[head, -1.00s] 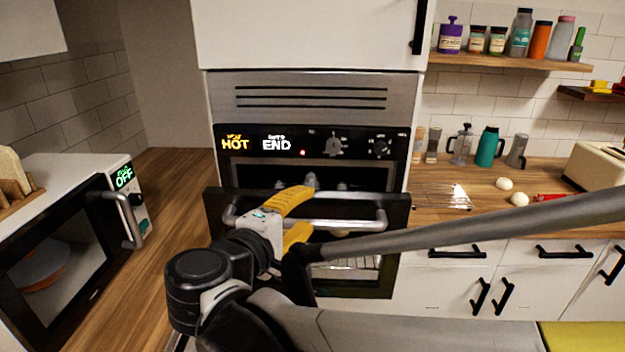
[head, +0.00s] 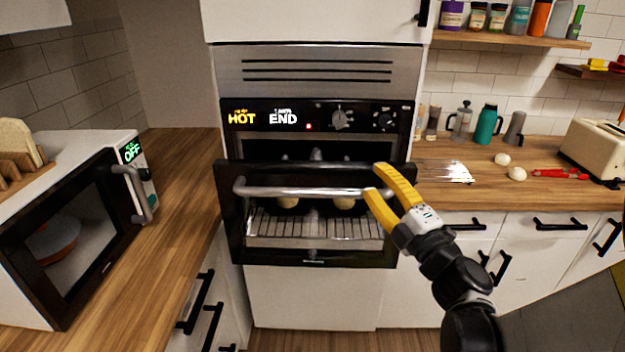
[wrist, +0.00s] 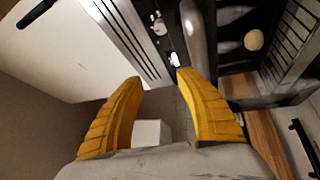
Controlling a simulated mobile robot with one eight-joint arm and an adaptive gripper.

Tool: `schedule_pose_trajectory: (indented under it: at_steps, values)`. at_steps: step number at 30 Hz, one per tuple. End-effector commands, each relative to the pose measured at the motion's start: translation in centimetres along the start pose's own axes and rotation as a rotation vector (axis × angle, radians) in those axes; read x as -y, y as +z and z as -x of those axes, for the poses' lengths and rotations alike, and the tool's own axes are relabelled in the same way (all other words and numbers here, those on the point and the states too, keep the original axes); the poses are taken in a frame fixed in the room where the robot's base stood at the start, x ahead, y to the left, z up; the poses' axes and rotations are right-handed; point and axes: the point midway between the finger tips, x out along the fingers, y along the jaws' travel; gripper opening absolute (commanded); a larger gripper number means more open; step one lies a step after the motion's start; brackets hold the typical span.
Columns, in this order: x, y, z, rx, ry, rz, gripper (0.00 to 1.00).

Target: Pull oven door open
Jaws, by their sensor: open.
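The oven door (head: 228,212) is tilted partly open, with a gap above its top edge. Its silver handle (head: 295,192) runs across the upper front. My gripper (head: 376,181) is at the right end of the handle, with its yellow fingers spread. The lower finger overlaps the handle's right end in the head view; I cannot tell if they touch. In the wrist view the fingers (wrist: 159,77) are apart with nothing held between them, and the handle (wrist: 199,45) passes beside the right finger's tip. The handle's right end is partly hidden.
A wire rack (head: 310,227) and round pale items show through the door. A microwave (head: 70,230) stands on the left counter. White drawers (head: 545,225) flank the oven on the right. Eggs (head: 517,174) and a toaster (head: 597,150) sit on the right counter. Floor space lies below the door.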

Motion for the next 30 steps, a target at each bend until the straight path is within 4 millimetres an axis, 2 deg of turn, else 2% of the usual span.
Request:
schedule_pose_trajectory:
  at_steps: [1, 3, 6, 11, 14, 24, 30]
  values:
    - [1.6, -1.0, 0.2, -0.068, -0.014, 0.049, 0.43]
    - [3.7, -2.6, 0.8, -0.159, -0.036, 0.112, 0.43]
    - [6.0, -4.2, 1.7, -0.253, -0.064, 0.172, 0.43]
    - [7.3, -5.4, 1.9, -0.314, -0.082, 0.203, 0.43]
    - [7.3, -6.0, 0.6, -0.319, -0.082, 0.203, 0.43]
    - [8.4, -7.9, -5.5, -0.317, -0.082, 0.202, 0.43]
    - [8.5, -8.4, -7.6, -0.313, -0.081, 0.202, 0.43]
